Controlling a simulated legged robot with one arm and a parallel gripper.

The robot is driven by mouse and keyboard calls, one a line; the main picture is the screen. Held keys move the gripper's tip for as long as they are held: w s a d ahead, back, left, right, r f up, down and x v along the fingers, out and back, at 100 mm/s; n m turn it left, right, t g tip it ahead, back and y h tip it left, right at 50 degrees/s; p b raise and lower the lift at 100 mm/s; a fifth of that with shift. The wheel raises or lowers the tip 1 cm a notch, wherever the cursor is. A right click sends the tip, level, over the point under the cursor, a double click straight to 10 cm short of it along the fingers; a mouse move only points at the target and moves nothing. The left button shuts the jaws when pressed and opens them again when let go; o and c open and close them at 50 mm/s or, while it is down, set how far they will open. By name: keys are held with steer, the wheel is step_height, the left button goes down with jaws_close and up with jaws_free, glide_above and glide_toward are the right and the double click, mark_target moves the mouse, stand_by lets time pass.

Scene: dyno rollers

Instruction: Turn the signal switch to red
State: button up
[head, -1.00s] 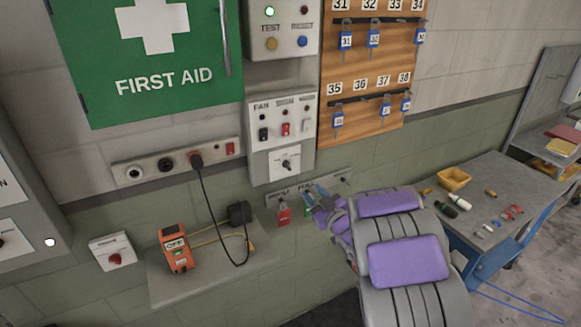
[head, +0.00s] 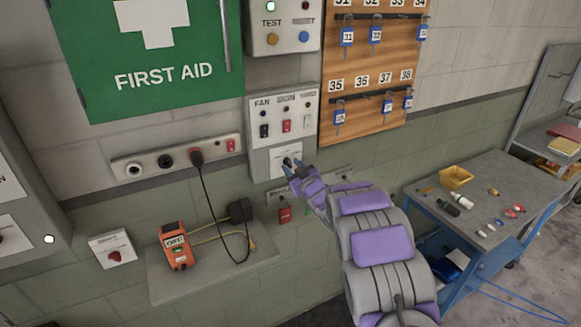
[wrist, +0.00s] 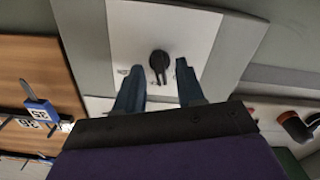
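A black rotary knob (wrist: 160,62) sits on a white plate (wrist: 120,22), the lower part of a grey wall panel (head: 256,163). Its label and colour marks are too small to read. My gripper (head: 292,162) is in front of this plate and hides most of the knob in the head view. In the wrist view my gripper (wrist: 161,66) is open, with one blue finger on each side of the knob and a gap to both. I cannot tell how far the fingertips are from the plate.
Above the knob are toggle switches (head: 286,126) under labels. A key board (head: 365,75) hangs to the right, and a socket strip (head: 176,158) is at the left. Below are a red tag (head: 284,215) and an orange meter (head: 175,245) on a shelf. A blue workbench (head: 480,205) stands at right.

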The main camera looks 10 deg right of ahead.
steer(key=shift+x, duration=0.85)
steer(key=shift+c, duration=0.2)
jaws_close()
steer(key=shift+f+n+b, duration=0.1)
steer(key=shift+n+b, duration=0.3)
steer(key=shift+b, duration=0.05)
steer(key=n+b, duration=0.3)
steer(key=shift+f, duration=0.15)
steer(key=shift+n+b, duration=1.1)
steer(key=shift+n, duration=0.2)
